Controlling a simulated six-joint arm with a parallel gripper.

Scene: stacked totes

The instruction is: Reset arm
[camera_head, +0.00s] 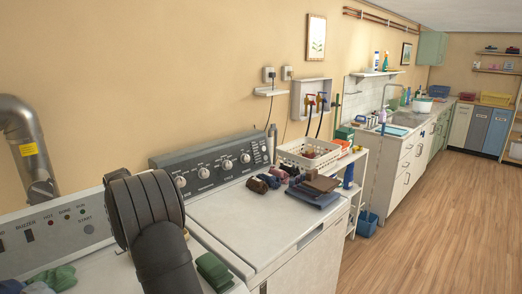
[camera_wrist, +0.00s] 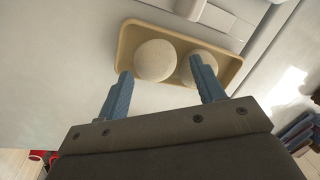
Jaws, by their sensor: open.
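My gripper (camera_wrist: 162,65) shows in the wrist view with its two blue fingers spread apart. Nothing is held between them. Beyond the fingertips, a shallow tan tray (camera_wrist: 128,42) holds two pale round balls, a left ball (camera_wrist: 154,60) and a right ball (camera_wrist: 190,65). The right finger overlaps part of the right ball in the picture; I cannot tell whether they touch. In the head view, my dark arm rises at the lower left in front of the machines, and my fingers do not show there.
A white washer (camera_head: 255,225) carries rolled socks (camera_head: 258,185) and folded dark cloths (camera_head: 318,192). A white basket (camera_head: 296,155) stands on a rack beside it. Green cloth (camera_head: 213,270) lies close by my arm. A metal duct (camera_head: 25,130) is at left. The wooden floor (camera_head: 430,220) at right is clear.

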